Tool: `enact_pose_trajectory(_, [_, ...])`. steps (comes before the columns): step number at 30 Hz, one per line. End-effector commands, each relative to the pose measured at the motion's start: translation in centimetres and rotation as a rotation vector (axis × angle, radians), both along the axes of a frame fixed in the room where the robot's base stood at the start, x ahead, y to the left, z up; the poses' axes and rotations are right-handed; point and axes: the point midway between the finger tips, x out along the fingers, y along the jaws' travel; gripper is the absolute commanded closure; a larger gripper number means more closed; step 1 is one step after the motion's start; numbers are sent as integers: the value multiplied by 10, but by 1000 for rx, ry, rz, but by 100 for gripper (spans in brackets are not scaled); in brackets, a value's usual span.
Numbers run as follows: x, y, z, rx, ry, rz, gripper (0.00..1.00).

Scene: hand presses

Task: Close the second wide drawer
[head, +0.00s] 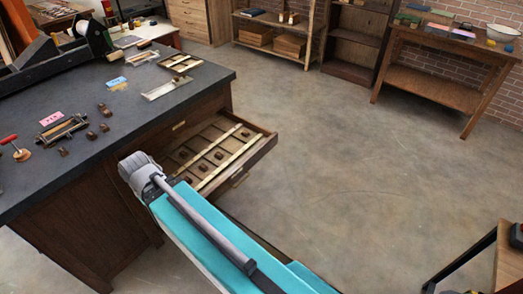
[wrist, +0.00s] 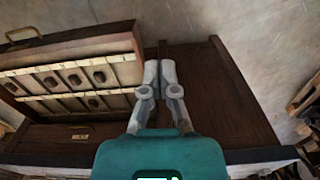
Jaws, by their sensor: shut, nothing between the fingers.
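A wide drawer (head: 262,150) stands pulled out from the dark wooden bench cabinet (head: 95,220). Its inside is split into small compartments holding several dark pieces, with pale strips across it. In the wrist view the open drawer (wrist: 120,42) lies at the left, with a handle (wrist: 22,34) at its far left. My gripper (wrist: 160,68) is shut and empty, its fingers beside the drawer's right side. I cannot tell whether they touch it.
A dark wooden panel (wrist: 240,100) lies right of my fingers. The bench top (head: 130,120) carries small tools, blocks and a press (head: 50,60). Shelves (head: 275,35) and a side table (head: 430,85) stand at the back. The concrete floor (head: 370,170) right of the drawer is clear.

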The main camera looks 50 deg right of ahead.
Motion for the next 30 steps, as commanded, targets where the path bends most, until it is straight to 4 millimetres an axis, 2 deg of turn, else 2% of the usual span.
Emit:
enact_pose_trajectory(8, [5,-7,-5,13,-5,-49,100])
enact_pose_trajectory(14, [18,-23,-17,53,-19,-214,100])
enact_pose_trajectory(20, [36,-64,-35,121,-40,-476,100])
enact_pose_trajectory(30, [60,-150,-63,261,-65,-974,100])
